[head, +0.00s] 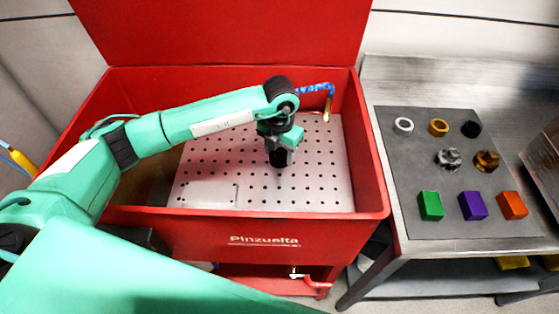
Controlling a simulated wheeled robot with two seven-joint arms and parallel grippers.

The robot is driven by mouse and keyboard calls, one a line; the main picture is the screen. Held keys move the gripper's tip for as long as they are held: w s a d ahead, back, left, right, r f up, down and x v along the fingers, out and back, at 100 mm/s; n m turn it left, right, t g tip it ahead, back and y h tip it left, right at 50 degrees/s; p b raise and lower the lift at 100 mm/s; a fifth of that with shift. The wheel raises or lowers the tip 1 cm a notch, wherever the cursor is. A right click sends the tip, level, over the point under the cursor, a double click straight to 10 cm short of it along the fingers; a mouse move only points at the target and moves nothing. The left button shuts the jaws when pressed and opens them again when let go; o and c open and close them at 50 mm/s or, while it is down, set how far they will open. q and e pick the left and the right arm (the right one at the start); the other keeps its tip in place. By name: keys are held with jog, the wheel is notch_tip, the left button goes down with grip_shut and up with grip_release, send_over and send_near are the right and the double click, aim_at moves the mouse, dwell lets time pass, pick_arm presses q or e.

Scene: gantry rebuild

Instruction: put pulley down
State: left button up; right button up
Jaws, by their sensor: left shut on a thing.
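My left gripper (282,148) points down over the perforated plate (325,180) inside the red parts washer (372,185). It is shut on a small dark thing, apparently the pulley (278,160), of which only a little shows below the fingers. I cannot tell whether the pulley touches the plate or hangs just above it. My right gripper is not in view.
A blue hose with a brass nozzle (327,108) hangs at the washer's back right. To the right, a steel table (400,80) carries a grey mat (455,220) with rings, a silver part (447,158), a bronze part (487,161) and coloured blocks. The plate around the gripper is clear.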

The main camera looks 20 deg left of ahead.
aim_at(280, 163)
pick_arm(q)
notch_tip(280, 163, down, 4)
jog(key=shift+f, duration=0.45)
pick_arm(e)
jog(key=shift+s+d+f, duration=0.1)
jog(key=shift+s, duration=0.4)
pick_arm(q)
jog(key=shift+f, duration=0.15)
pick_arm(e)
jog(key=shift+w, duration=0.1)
pick_arm(q)
jog(key=o, duration=1.2)
jog(key=shift+c, duration=0.2)
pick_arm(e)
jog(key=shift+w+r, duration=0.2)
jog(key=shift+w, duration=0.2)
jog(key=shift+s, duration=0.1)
